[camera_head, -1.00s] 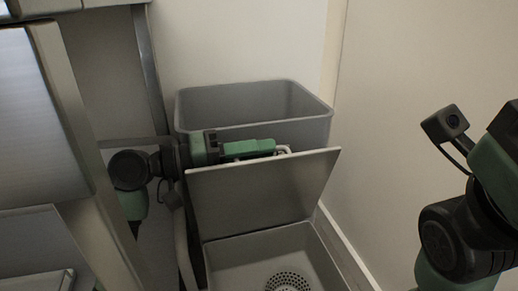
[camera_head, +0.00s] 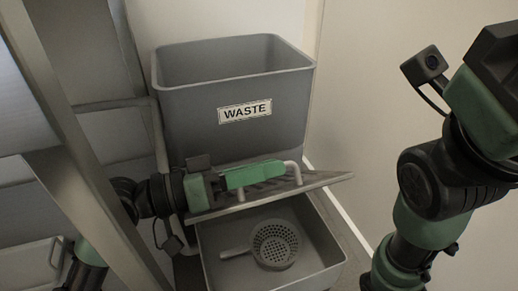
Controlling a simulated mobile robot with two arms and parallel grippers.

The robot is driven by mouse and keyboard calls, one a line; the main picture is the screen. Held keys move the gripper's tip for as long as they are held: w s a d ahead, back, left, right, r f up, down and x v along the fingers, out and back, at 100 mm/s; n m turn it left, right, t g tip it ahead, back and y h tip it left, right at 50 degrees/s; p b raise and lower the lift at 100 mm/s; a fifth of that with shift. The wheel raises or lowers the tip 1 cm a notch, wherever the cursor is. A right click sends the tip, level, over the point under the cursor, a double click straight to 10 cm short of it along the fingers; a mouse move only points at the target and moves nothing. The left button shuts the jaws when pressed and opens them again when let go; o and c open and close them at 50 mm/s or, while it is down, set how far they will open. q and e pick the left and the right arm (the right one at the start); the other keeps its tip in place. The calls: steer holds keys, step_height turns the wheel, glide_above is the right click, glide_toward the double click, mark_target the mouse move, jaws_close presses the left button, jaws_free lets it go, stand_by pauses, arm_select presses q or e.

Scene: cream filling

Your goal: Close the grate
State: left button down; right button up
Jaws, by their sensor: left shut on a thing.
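The grate (camera_head: 312,186) is a grey slatted panel over a grey basin (camera_head: 330,268). It is tilted at a shallow angle, with its near edge above the basin and the basin's inside still showing below. A pale bar handle (camera_head: 297,168) stands on its upper face. My left gripper (camera_head: 277,169), with green fingers, reaches in from the left across the grate and is shut on this handle. The fingers partly hide the handle. My right arm stands at the right, apart from the grate; its fingertips are outside the picture.
A round strainer (camera_head: 275,246) with a handle lies in the basin. A grey bin (camera_head: 180,115) labelled WASTE stands behind the grate. A metal frame post (camera_head: 75,150) is close on the left. A pale wall is on the right.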

arm_select(q)
steer(key=shift+s+d+f, duration=0.1)
steer(key=shift+s+f, duration=0.15)
steer(key=shift+f, duration=0.2)
steer(key=c, duration=1.5)
jaws_free()
steer(key=shift+r, duration=0.1)
steer(key=shift+r, duration=0.15)
